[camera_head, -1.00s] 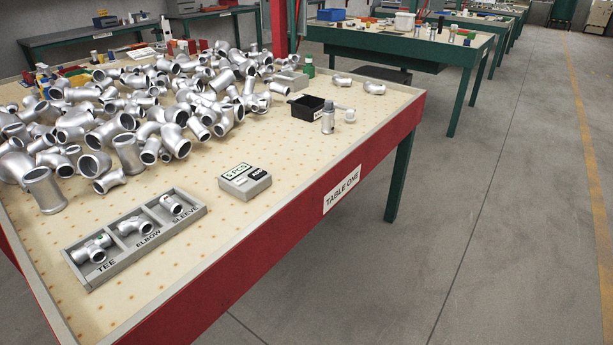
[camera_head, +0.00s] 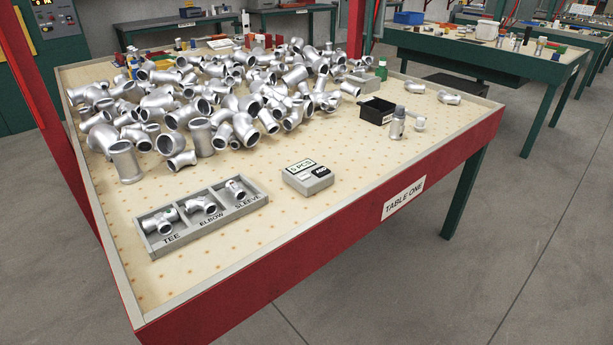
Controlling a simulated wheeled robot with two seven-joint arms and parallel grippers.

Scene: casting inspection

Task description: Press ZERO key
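A small grey device (camera_head: 307,177) with a pale display reading what looks like "5 PCS" and a dark key or label beside it sits on the table, right of the three-part tray. The lettering on its dark patch (camera_head: 321,170) is too small to read surely, so I cannot tell which part is the ZERO key. Neither of my grippers is in view.
The table (camera_head: 300,225) labelled TABLE ONE carries a grey tray (camera_head: 205,231) with fittings in TEE, ELBOW and SLEEVE compartments. A large heap of metal fittings (camera_head: 200,110) lies behind. The front tabletop is clear.

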